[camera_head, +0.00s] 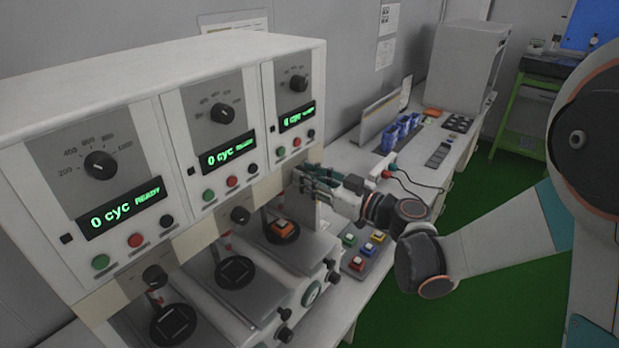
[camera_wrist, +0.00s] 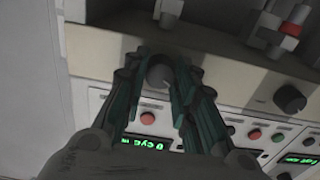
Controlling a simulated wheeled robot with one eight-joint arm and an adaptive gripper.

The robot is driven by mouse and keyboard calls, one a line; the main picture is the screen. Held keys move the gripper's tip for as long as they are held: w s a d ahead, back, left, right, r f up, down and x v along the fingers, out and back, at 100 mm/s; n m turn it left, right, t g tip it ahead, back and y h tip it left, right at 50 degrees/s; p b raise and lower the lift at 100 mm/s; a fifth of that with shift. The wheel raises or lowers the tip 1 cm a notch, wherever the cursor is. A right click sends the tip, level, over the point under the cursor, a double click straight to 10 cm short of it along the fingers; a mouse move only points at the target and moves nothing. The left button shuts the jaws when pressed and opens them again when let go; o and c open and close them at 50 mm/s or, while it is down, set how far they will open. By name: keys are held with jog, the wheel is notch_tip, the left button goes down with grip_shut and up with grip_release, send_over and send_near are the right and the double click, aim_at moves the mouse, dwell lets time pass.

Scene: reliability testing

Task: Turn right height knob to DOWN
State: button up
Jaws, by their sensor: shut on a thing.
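The right height knob (camera_wrist: 159,73) is a dark round knob on the beige strip of the machine (camera_head: 150,75), below the right panel. In the wrist view it sits between the two dark green fingers of my gripper (camera_wrist: 158,80), which is shut on it. In the head view my gripper (camera_head: 297,177) reaches in from the right to the strip, and its fingers hide this knob. The knob's pointer and any DOWN marking cannot be made out. The middle height knob (camera_head: 240,215) and left height knob (camera_head: 155,276) are free; the middle one also shows in the wrist view (camera_wrist: 290,98).
An orange sample (camera_head: 284,229) sits on the right station below my gripper. Black stations stand to its left. A pad of coloured buttons (camera_head: 364,249) lies on the bench under my arm. Blue items (camera_head: 401,133) and a grey cabinet (camera_head: 468,65) stand farther back.

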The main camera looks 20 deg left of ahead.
jog(key=m+b, duration=0.6)
jog(key=m, duration=1.7)
jog(key=shift+m, duration=0.6)
dwell(0.4)
jog(key=o, duration=1.1)
